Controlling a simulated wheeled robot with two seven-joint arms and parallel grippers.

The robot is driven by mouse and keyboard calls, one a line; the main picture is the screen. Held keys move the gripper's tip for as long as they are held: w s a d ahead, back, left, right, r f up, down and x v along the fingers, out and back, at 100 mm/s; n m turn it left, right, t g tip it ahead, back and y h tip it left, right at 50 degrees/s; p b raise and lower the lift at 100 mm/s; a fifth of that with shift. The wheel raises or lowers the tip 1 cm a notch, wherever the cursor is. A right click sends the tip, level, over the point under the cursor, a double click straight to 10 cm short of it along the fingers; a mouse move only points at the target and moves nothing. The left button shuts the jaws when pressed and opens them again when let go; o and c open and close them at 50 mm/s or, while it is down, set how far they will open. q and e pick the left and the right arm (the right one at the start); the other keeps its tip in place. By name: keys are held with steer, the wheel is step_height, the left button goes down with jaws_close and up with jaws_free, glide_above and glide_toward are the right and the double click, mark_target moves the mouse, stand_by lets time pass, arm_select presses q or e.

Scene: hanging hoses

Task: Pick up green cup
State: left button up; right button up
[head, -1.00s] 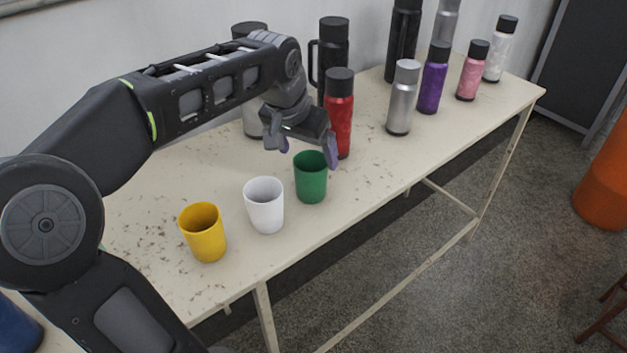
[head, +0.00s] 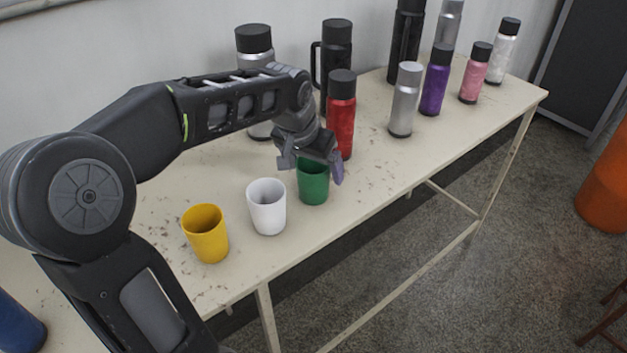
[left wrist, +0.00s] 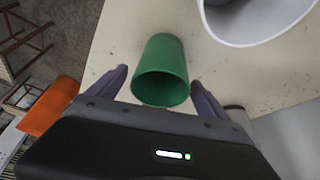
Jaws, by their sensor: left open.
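The green cup (head: 313,186) stands upright on the table, right of the white cup (head: 266,207). My left gripper (head: 312,170) is just above and behind it in the head view, hiding most of its rim. In the left wrist view the green cup (left wrist: 162,72) lies between the two open fingers (left wrist: 157,88), with a gap on each side. The gripper holds nothing. My right gripper is in neither view.
A yellow cup (head: 205,233) stands left of the white cup. A red bottle (head: 340,118) with a black cap stands close behind the gripper. Several bottles line the table's back and right. The table (head: 385,183) is clear right of the green cup.

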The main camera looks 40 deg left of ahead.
arm_select(q)
steer(key=shift+x, duration=1.2)
steer(key=shift+c, duration=0.3)
steer(key=c, duration=1.4)
